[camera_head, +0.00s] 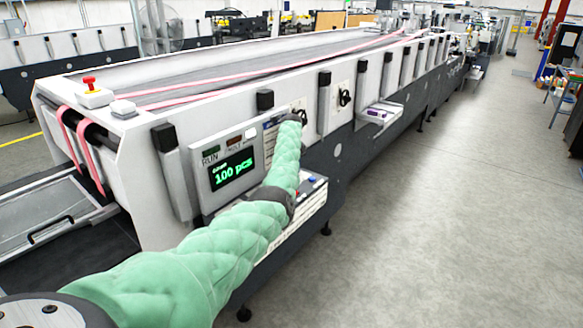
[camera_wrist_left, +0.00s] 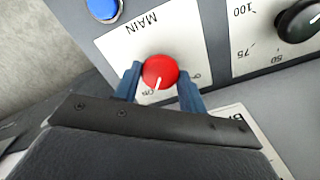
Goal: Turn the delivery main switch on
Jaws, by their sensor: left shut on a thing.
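The main switch is a red round knob (camera_wrist_left: 159,72) with a white pointer line, on a white plate (camera_wrist_left: 185,35) that reads MAIN upside down in the left wrist view. The pointer line aims toward the bottom of that view, slightly left. The small position marks beside the knob are partly covered and hard to read. My left gripper (camera_wrist_left: 160,86) has one blue finger on each side of the knob and is shut on it. My right gripper is not in view.
A blue button (camera_wrist_left: 102,9) and a black dial (camera_wrist_left: 300,20) flank the MAIN plate. In the head view a display (camera_head: 233,170) reads 100 pcs, left of my wrist. A red emergency button (camera_head: 89,82) sits at the machine's near end. The floor (camera_head: 450,210) to the right is clear.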

